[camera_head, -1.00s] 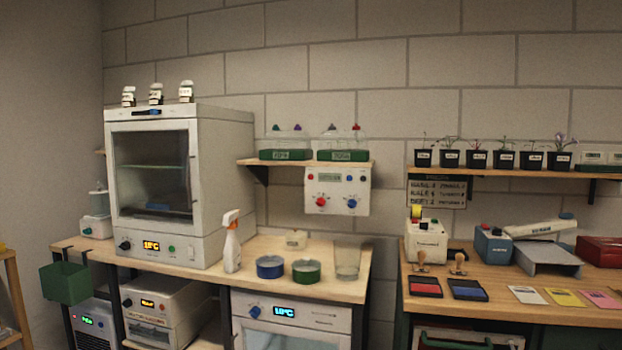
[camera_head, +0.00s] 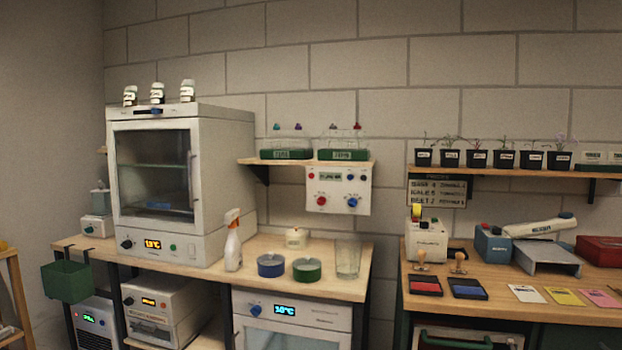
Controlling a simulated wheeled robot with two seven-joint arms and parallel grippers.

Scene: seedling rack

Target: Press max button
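No button labelled "max" can be read in this view. A white control panel (camera_head: 338,190) hangs on the wall under the small shelf. It has a small display, small red and dark buttons along its top, a larger red knob (camera_head: 322,201) and a larger blue knob (camera_head: 352,202). Its lettering is too small to read. The white oven-like cabinet (camera_head: 215,165) on the left bench has a lit display, a dark knob and a green button (camera_head: 173,247) on its front. Neither of my grippers is in view.
On the left bench (camera_head: 210,272) stand a spray bottle (camera_head: 233,245), a blue dish (camera_head: 271,266), a green dish (camera_head: 307,270) and a clear beaker (camera_head: 348,260). The right bench (camera_head: 420,303) holds stamps, ink pads, cards and small devices. Potted seedlings line the shelf (camera_head: 480,171) above.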

